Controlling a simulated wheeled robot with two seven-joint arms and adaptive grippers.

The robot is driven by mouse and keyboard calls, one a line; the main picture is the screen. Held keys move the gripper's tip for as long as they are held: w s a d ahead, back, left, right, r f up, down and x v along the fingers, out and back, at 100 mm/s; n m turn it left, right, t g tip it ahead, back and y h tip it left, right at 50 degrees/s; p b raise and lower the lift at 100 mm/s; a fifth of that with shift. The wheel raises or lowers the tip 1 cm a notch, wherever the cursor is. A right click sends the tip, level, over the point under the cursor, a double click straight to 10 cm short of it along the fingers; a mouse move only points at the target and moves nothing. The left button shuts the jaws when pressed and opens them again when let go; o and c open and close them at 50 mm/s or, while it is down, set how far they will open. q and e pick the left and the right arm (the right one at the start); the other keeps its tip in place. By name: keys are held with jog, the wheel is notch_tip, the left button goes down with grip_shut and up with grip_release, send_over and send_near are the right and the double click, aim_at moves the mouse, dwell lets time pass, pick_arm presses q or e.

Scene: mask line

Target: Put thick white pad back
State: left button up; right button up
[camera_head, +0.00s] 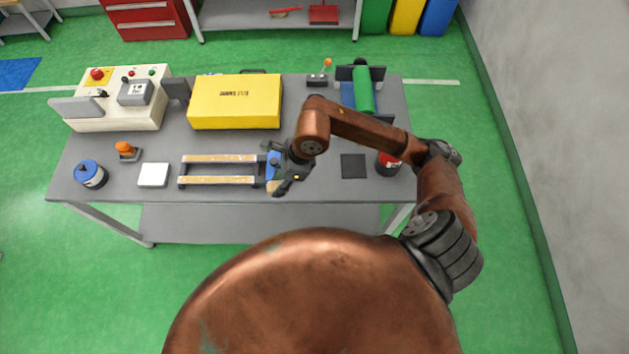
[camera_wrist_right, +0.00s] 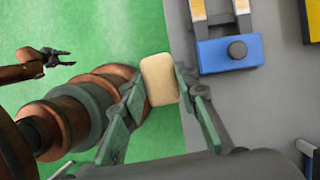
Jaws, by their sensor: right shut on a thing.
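My right gripper (camera_head: 277,183) is shut on a small cream-tan pad (camera_wrist_right: 160,80) with rounded corners. In the right wrist view, one finger bears on each side of it. The pad is over the table's front edge, beside the blue end block (camera_wrist_right: 229,52) of a rail frame. In the head view, the pad (camera_head: 272,187) is partly hidden by the gripper. A square white pad (camera_head: 153,175) lies flat on the table, left of the frame. My left gripper (camera_wrist_right: 62,57) shows small in the right wrist view, open and empty, over the green floor.
The frame (camera_head: 218,181) with two wooden rails stands on the grey table. A dark square pad (camera_head: 353,166) and a red can (camera_head: 387,163) are to the right. A yellow case (camera_head: 235,101) and a cream machine (camera_head: 115,98) stand behind. A blue-lidded can (camera_head: 90,173) is at front left.

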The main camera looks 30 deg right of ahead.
jog(key=shift+m, duration=0.3)
jog(key=shift+w+d+f, duration=0.1)
jog(key=shift+d+f, duration=0.1)
jog(key=shift+d, duration=0.1)
jog(key=d+f, duration=0.2)
jog(key=d, duration=0.2)
jog(key=w+d+f, duration=0.1)
jog(key=d+f, duration=0.2)
jog(key=d, duration=0.1)
jog(key=d+f, duration=0.3)
jog(key=d, duration=0.1)
jog(key=shift+w+p, duration=0.35)
jog(key=shift+p, duration=0.05)
jog(key=shift+w+d+f, duration=0.1)
jog(key=shift+d+f, duration=0.25)
jog(key=shift+f, duration=0.1)
jog(key=shift+d+f, duration=0.15)
jog(key=shift+f, duration=0.8)
jog(key=shift+d+f, duration=0.15)
jog(key=shift+f, duration=0.8)
